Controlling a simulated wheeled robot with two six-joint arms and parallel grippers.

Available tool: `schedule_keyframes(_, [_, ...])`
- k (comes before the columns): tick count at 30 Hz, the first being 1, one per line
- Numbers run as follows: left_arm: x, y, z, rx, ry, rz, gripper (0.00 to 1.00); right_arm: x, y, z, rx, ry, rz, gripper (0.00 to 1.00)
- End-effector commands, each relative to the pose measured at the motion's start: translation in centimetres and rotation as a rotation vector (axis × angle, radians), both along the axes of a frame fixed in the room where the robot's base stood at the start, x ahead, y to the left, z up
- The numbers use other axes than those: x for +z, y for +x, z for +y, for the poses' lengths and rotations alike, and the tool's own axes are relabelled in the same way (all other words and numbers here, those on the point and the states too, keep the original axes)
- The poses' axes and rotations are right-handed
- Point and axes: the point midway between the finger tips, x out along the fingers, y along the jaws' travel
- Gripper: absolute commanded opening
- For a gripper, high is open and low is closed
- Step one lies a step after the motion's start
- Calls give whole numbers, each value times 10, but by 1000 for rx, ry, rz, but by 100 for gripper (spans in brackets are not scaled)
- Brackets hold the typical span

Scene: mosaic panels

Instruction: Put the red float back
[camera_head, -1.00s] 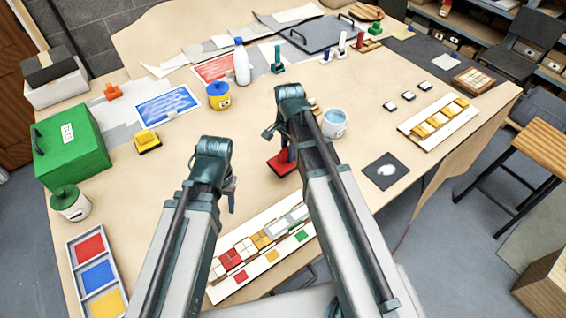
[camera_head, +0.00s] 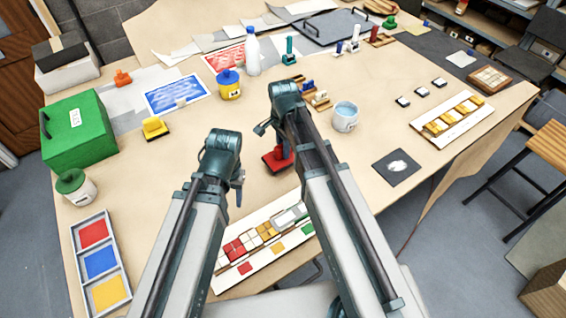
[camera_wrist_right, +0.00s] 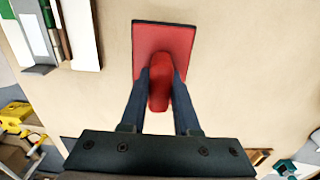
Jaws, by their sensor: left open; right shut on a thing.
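The red float (camera_head: 273,163) has a flat rectangular red plate and a red handle. My right gripper (camera_wrist_right: 160,88) is shut on its handle; the plate (camera_wrist_right: 166,40) shows beyond the fingers in the right wrist view. In the head view the float is over the middle of the table, partly hidden by my right arm. I cannot tell whether its plate touches the table. My left gripper (camera_head: 239,188) is open and empty, left of and nearer than the float, above the table by the mosaic panel (camera_head: 225,283).
A white-blue bucket (camera_head: 345,118) stands right of the float, and a dark square tile (camera_head: 397,167) lies nearer. Bare table (camera_head: 200,120) lies between.

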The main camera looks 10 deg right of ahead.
Motion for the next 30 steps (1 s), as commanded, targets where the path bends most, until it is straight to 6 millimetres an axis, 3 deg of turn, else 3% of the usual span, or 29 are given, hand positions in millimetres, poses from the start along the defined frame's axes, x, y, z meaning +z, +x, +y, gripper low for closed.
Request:
schedule_keyframes(7, [-7,0,0,0,0,0,50,-7,0,0,0,0,0,0])
schedule_keyframes(16, [-41,0,0,0,0,0,50,-41,0,0,0,0,0,0])
schedule_keyframes(29, [-44,0,0,0,0,0,50,-44,0,0,0,0,0,0])
schedule_keyframes(30, [-43,0,0,0,0,0,50,-43,0,0,0,0,0,35])
